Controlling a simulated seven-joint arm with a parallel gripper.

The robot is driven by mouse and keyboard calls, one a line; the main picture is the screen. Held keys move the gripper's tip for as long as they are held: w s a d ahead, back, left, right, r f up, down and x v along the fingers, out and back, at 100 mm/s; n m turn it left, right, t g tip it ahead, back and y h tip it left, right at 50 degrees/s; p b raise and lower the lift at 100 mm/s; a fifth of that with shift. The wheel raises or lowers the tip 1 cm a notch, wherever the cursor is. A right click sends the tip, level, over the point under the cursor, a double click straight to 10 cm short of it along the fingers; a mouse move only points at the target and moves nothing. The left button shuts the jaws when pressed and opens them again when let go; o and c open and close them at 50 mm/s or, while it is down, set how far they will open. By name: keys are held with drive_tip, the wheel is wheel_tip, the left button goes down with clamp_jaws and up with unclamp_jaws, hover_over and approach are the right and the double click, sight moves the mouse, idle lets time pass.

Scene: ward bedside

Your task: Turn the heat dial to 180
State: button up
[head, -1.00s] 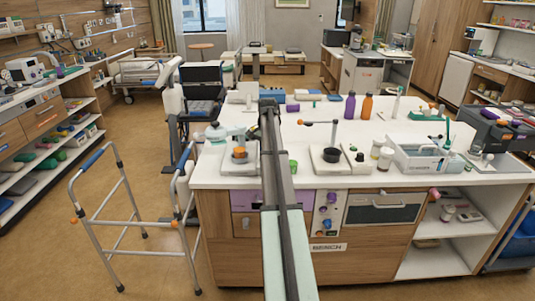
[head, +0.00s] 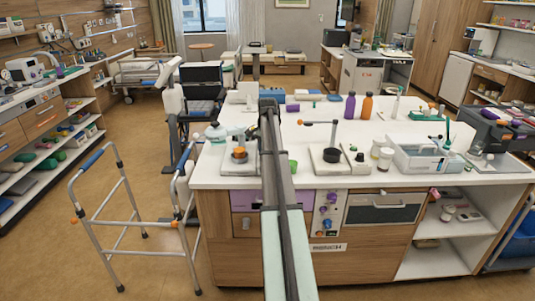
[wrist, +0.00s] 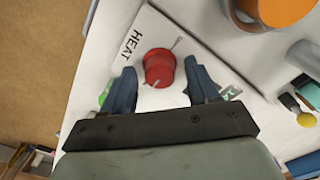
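The red heat dial (wrist: 159,68) sits on a white panel (wrist: 148,30) printed HEAT in the wrist view. A thin metal pointer sticks out from the dial's upper right. My gripper (wrist: 162,84) is open, with one dark blue finger on each side of the dial. Gaps show between the fingers and the dial, so it is not gripped. Green marks show near both fingers, but the scale numbers are hidden or too small to read. In the head view I cannot make out the dial.
An orange pot (head: 240,154) stands on the left of the white bench (head: 300,178), close to my gripper in the wrist view (wrist: 280,10). Purple (head: 350,105) and orange (head: 366,107) bottles stand farther back. A walking frame (head: 100,225) stands left of the bench.

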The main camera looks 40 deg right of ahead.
wheel_tip(320, 180, up, 14)
idle(0.8)
drive_tip(key=shift+f, duration=0.1)
idle(0.4)
